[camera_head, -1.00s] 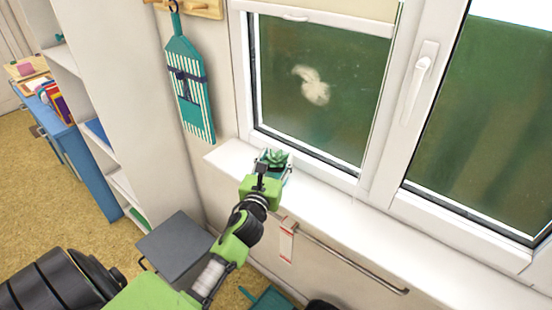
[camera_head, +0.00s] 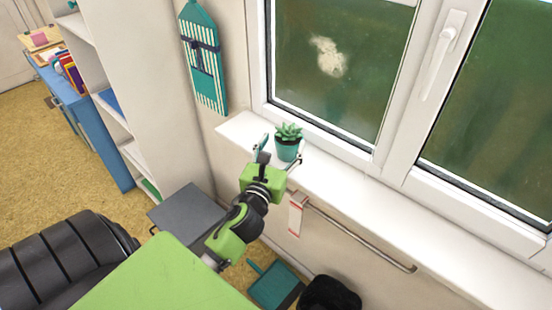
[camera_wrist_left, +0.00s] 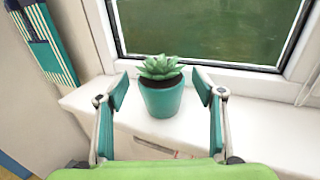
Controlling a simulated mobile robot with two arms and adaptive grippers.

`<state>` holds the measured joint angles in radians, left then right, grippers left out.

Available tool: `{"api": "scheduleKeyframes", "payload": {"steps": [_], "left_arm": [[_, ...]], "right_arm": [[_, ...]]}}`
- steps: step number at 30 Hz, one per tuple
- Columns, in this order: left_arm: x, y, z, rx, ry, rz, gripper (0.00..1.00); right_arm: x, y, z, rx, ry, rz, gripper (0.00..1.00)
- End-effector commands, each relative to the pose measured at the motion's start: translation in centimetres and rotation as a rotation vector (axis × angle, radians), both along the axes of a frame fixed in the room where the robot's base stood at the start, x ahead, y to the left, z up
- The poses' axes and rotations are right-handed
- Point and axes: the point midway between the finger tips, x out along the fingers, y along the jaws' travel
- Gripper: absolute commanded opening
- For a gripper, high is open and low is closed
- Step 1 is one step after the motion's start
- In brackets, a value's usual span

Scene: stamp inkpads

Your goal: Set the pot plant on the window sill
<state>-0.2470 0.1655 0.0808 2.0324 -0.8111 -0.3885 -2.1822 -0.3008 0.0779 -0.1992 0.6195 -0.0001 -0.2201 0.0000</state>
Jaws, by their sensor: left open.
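The pot plant, a green succulent in a teal pot (camera_head: 288,147), stands upright on the white window sill (camera_head: 345,190), near its left end. It also shows in the left wrist view (camera_wrist_left: 162,98), in the middle and ahead of the fingers. My left gripper (camera_head: 277,152) is open, with its fingers spread to either side of the pot and apart from it. In the left wrist view the left gripper (camera_wrist_left: 161,92) shows a clear gap on both sides of the pot. My right gripper is not in view.
The window (camera_head: 345,65) rises behind the sill. A metal rail (camera_head: 360,240) with a red and white tag (camera_head: 297,214) runs below it. A striped teal board (camera_head: 204,60) hangs on the wall at left. The sill to the right of the plant is clear.

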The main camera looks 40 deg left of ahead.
Motion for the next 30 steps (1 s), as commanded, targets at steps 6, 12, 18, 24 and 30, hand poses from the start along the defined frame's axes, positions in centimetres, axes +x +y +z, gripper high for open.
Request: {"api": "scheduleKeyframes", "payload": {"steps": [6,12,18,24,30], "left_arm": [[-3.8,-1.3,-0.3,-0.002,0.002,0.0,0.62],[-5.2,-1.7,0.0,0.0,-0.001,0.001,0.62],[-5.4,-1.8,0.0,-0.001,0.0,0.001,0.62],[-5.3,-1.8,0.0,-0.001,-0.001,0.001,0.62],[-5.3,-1.8,0.0,0.0,-0.001,0.001,0.62]], "right_arm": [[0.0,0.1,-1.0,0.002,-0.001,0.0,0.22],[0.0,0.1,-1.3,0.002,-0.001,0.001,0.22],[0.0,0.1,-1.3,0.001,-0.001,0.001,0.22],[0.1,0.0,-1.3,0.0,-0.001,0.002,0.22],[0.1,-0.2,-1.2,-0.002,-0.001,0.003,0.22]]}}
